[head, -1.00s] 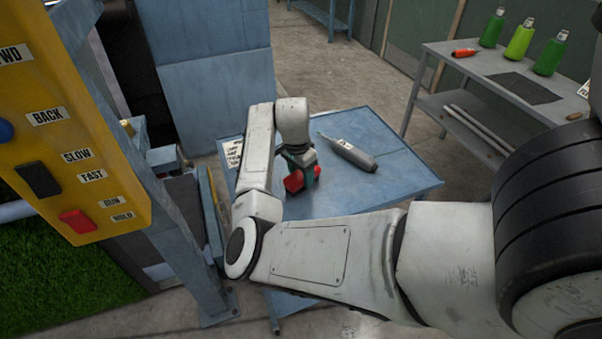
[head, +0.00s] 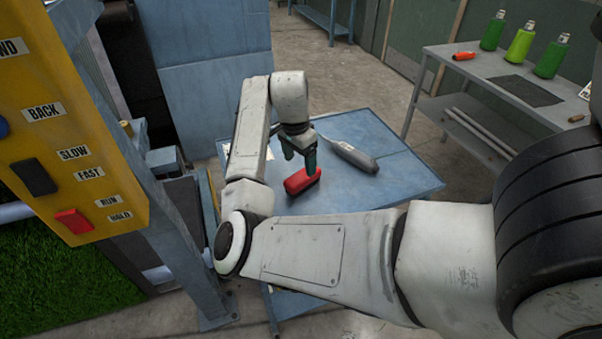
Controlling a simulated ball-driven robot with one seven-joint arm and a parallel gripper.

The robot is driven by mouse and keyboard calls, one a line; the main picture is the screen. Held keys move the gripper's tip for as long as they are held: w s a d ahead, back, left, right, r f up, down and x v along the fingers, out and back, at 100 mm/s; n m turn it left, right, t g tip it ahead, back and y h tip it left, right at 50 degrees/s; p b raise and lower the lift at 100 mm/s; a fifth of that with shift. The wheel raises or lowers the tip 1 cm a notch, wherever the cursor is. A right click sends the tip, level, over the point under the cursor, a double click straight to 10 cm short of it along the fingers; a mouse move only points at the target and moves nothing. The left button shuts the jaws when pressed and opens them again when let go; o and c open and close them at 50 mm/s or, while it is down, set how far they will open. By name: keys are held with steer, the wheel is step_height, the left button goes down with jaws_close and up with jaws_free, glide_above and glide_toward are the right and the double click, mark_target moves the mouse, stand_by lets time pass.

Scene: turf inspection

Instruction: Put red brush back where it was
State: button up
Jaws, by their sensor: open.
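The red brush (head: 302,178) lies on the blue table (head: 330,200), near its middle. It has a red body with a dark underside edge. My gripper (head: 301,165) has dark green fingers and hangs just above and behind the brush. The fingers are open, with one in front of the brush's right end in the picture. I cannot tell whether they touch it.
A grey handheld tool (head: 348,152) lies on the table right of my gripper. A paper label (head: 240,160) is at the table's left. A yellow control panel (head: 75,120) stands at left. A grey bench (head: 480,75) at right holds green bottles and an orange-red item.

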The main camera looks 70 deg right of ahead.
mark_target(298, 177)
steer(key=shift+w+a+r+b, duration=0.1)
steer(key=shift+r+b, duration=0.05)
steer(key=shift+r, duration=1.25)
steer(key=shift+w+a+r+b, duration=0.1)
steer(key=shift+r+b, duration=0.05)
steer(key=shift+r, duration=1.2)
